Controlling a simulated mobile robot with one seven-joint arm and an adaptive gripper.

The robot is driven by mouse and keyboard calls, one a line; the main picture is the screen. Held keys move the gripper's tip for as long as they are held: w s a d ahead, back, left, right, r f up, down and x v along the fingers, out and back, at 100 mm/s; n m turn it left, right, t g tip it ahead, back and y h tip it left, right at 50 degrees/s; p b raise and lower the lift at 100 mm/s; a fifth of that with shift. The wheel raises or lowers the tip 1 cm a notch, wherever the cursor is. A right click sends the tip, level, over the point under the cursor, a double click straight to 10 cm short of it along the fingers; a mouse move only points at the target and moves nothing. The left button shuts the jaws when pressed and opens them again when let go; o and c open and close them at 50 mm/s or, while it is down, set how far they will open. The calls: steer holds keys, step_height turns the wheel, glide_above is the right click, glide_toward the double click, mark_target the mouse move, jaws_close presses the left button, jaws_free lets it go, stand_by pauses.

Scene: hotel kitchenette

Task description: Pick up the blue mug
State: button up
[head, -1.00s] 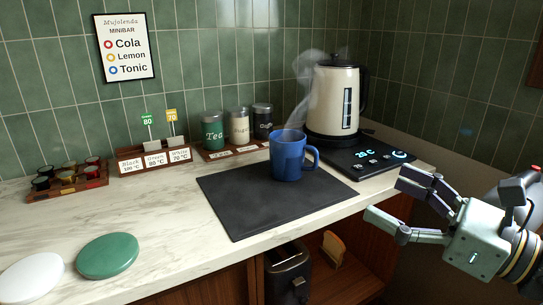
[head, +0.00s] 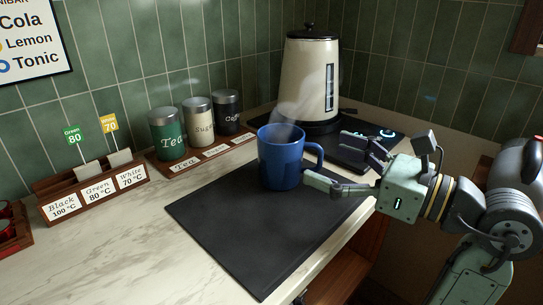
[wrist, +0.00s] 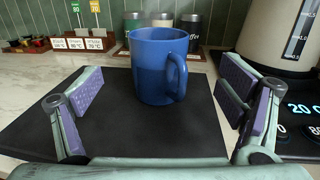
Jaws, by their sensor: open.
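The blue mug (head: 280,158) stands upright on the dark mat (head: 235,230), with steam rising from it. Its handle points right in the head view, toward my gripper. My gripper (head: 325,166) is open and empty, just right of the mug, low over the mat's right side. In the wrist view the mug (wrist: 158,65) stands ahead, between and beyond the two spread fingers (wrist: 160,97), with its handle at its right. One fingertip looks close to the handle in the head view; I cannot tell whether they touch.
A cream kettle (head: 312,80) stands behind on a black base with a lit display (head: 372,132). Tea, sugar and coffee canisters (head: 198,122) stand on a wooden tray behind the mug. A wooden label holder (head: 95,190) is at left. The mat's front is clear.

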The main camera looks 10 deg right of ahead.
mark_target(264, 138)
steer(key=p+x, duration=0.2)
steer(key=x, duration=0.7)
steer(key=shift+w+a, duration=0.1)
steer(key=shift+a, duration=0.15)
steer(key=c, duration=1.8)
